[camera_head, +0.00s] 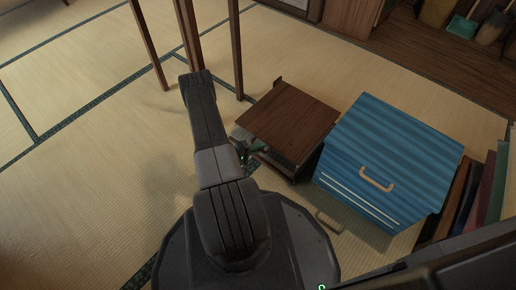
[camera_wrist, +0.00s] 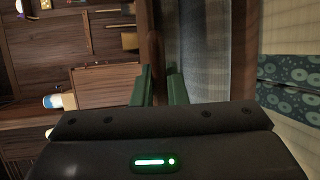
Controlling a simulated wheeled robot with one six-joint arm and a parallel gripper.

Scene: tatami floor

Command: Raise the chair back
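A low brown wooden piece with a flat square top (camera_head: 292,122) stands on the tatami in the head view. It looks like the chair, but I cannot tell its back from its seat. My gripper (camera_head: 250,150) is low at its left edge, mostly hidden behind my own arm. In the wrist view my gripper's two green fingers (camera_wrist: 160,86) stand apart. A narrow brown bar (camera_wrist: 154,48) shows between and beyond them, with a slight gap to the right finger. I cannot tell whether the bar belongs to the chair or touches a finger.
A blue striped chest (camera_head: 390,150) with a wooden handle stands close to the right of the wooden piece. Tall wooden legs (camera_head: 238,50) rise behind my arm. Upright books or boards (camera_head: 485,190) stand at the far right. Open tatami (camera_head: 80,170) lies to the left.

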